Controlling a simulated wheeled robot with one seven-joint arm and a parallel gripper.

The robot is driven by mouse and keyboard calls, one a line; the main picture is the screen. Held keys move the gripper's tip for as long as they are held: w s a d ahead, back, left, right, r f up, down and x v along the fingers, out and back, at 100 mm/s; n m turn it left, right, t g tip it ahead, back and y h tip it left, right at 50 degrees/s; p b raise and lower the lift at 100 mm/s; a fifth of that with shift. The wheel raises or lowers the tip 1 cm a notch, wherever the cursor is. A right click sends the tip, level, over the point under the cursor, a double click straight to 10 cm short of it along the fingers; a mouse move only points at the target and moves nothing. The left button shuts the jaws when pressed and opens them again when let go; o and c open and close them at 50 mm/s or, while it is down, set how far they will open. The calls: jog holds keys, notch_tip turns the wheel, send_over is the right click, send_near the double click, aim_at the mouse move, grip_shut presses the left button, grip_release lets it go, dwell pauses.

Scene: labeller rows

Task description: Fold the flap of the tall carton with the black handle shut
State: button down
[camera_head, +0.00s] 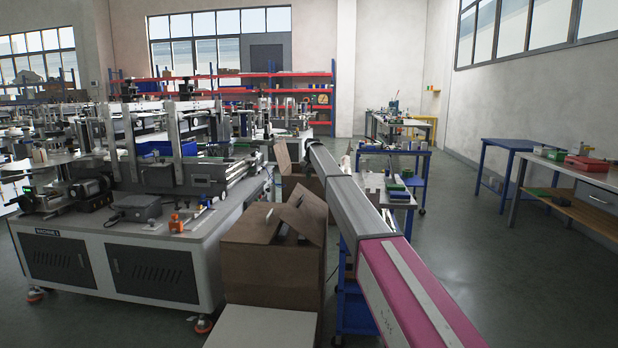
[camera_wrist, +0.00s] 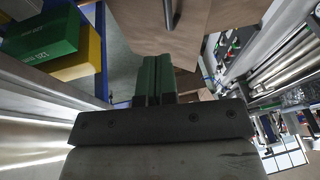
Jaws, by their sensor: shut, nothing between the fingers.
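In the wrist view my gripper (camera_wrist: 157,70) has its two green fingers together, with nothing between them. Just beyond them is a brown cardboard panel (camera_wrist: 135,28) with a dark, rod-like handle (camera_wrist: 169,14). I cannot tell whether the fingertips touch the cardboard. In the head view a large brown carton (camera_head: 262,262) stands beside the machine table, its top flaps (camera_head: 302,214) raised and tilted. Another brown carton (camera_head: 284,160) with an upright flap stands behind it, partly hidden by my arm. No black handle shows clearly there, and my gripper is hidden.
The grey machine table (camera_head: 165,240) borders the cartons on the left. A pale flat-topped box (camera_head: 262,328) is in front. A blue cart (camera_head: 420,165) stands right of my arm. Green (camera_wrist: 40,35) and yellow (camera_wrist: 80,62) boxes show in the wrist view. Open floor lies to the right.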

send_near(304, 196)
jog(key=d+x, duration=0.1)
jog(key=x, duration=0.4)
jog(key=shift+s+a+f, duration=0.15)
jog(key=shift+a+f, duration=0.5)
jog(key=shift+f, duration=0.2)
jog(key=shift+s, duration=0.1)
